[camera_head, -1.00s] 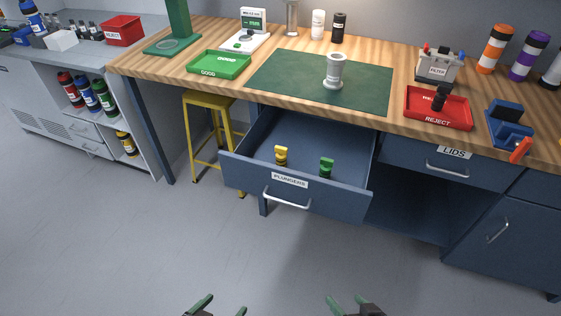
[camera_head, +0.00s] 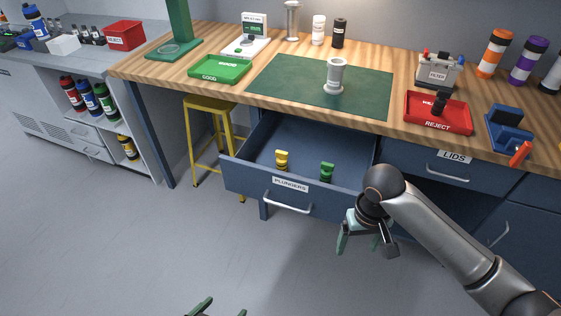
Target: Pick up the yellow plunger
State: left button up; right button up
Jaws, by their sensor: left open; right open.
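The yellow plunger (camera_head: 282,160) stands upright in the open drawer labelled PLUNGERS (camera_head: 250,176), left of the middle. A green plunger (camera_head: 327,172) stands to its right in the same drawer. My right gripper (camera_head: 358,246) is open and empty, in front of the drawer's right front corner and to the right of both plungers. My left gripper (camera_head: 212,312) is only partly in view at the bottom edge, open, far from the drawer.
The wooden bench above the drawer holds a green mat (camera_head: 290,88) with a grey tube, a green GOOD tray (camera_head: 215,78) and a red REJECT tray (camera_head: 455,126). A yellow stool (camera_head: 205,104) stands left of the drawer. The LIDS drawer (camera_head: 425,158) is shut.

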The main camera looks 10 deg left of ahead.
aim_at(282, 156)
jog(key=i+u, duration=0.35)
jog(key=i, duration=0.25)
jog(key=i+l+u, duration=0.1)
jog(key=i+u, duration=0.2)
jog(key=i, duration=0.3)
